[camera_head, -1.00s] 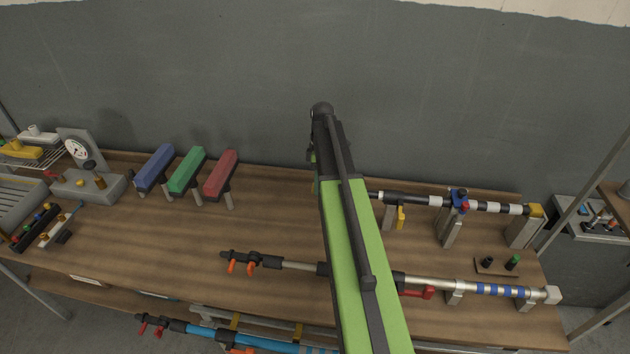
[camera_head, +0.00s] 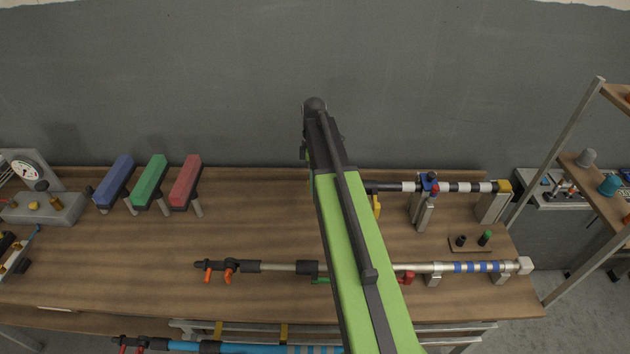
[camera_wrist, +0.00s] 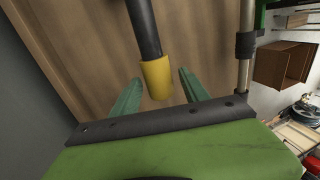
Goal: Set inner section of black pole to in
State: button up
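The black pole (camera_head: 450,187) lies along the back of the bench in the head view, with white bands and a yellow right end block. Its left part is hidden behind my arm. In the wrist view a black rod (camera_wrist: 144,28) with a yellow end (camera_wrist: 157,79) points toward my gripper; it appears to be this pole's inner section. My gripper (camera_wrist: 160,75) is open, its two teal fingers on either side of the yellow end with gaps showing. In the head view my arm hides the fingers.
A silver pole (camera_head: 425,267) with blue bands lies nearer the front and also shows in the wrist view (camera_wrist: 245,75). Blue (camera_head: 115,180), green (camera_head: 149,180) and red (camera_head: 186,180) blocks stand on posts at left. A blue pole (camera_head: 250,347) is below the bench.

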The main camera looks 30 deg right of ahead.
jog(key=shift+a, duration=0.1)
jog(key=shift+r+p, duration=0.3)
jog(key=shift+r, duration=0.05)
jog(key=p+v, duration=1.6)
jog(key=shift+w+r, duration=0.2)
jog(key=shift+r, duration=0.05)
